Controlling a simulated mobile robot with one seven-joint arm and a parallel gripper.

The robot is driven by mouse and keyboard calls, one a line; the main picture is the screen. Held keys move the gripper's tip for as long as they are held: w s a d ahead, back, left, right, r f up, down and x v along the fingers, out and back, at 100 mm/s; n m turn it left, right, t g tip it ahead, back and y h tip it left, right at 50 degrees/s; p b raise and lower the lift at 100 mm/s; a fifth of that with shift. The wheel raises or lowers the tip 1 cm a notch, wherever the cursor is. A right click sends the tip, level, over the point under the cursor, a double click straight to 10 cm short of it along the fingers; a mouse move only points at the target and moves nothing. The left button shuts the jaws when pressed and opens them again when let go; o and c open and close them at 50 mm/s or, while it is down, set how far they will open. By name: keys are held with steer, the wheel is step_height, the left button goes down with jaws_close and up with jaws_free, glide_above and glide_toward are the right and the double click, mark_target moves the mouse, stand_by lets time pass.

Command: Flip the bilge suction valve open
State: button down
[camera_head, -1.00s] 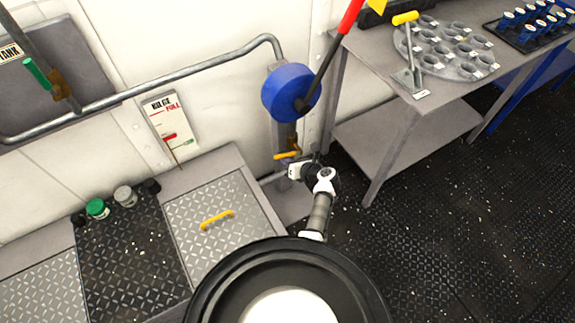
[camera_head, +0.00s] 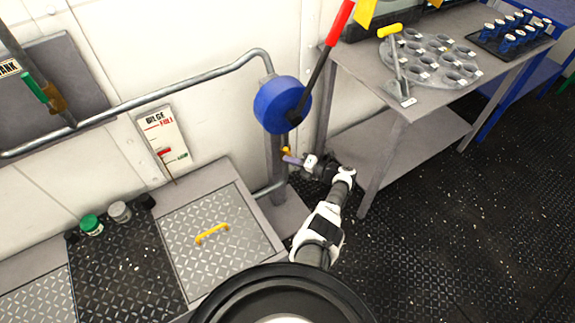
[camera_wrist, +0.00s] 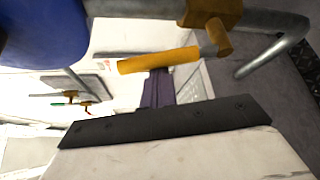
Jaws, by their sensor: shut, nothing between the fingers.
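The bilge suction valve has a yellow lever (camera_wrist: 160,60) and a brass body (camera_wrist: 212,12) on a grey pipe under the blue pump. In the wrist view the lever points left from the body, slanting only slightly from the pipe's line. In the head view only a short yellow piece of the lever (camera_head: 287,150) shows. My gripper (camera_head: 289,159) is shut and empty at the lever. In the wrist view its purple fingers (camera_wrist: 158,88) are just below the lever and partly behind it. I cannot tell whether they touch.
The blue pump (camera_head: 281,105) with its red-gripped handle (camera_head: 338,25) is just above. A grey workbench (camera_head: 365,65) stands close on the right. A bilge gauge board (camera_head: 162,140) is on the wall at left. Floor hatches with a yellow handle (camera_head: 211,233) lie lower left.

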steer(key=shift+w+d+r+b, duration=0.15)
steer(key=shift+w+d+b, duration=0.1)
steer(key=shift+d, duration=0.2)
steer(key=shift+w+d+r+b, duration=0.15)
steer(key=shift+w+d, duration=0.1)
steer(key=shift+d, duration=0.2)
steer(key=shift+w+d, duration=0.1)
steer(key=shift+s+a+r+p, duration=0.1)
steer(key=shift+s+a+p, duration=0.15)
steer(key=shift+p, duration=0.2)
steer(key=s+d+p, duration=0.1)
steer(key=s+d, duration=0.5)
steer(key=s, duration=0.1)
steer(key=shift+s+p, duration=0.15)
steer(key=shift+p, duration=0.25)
steer(key=shift+f, duration=0.2)
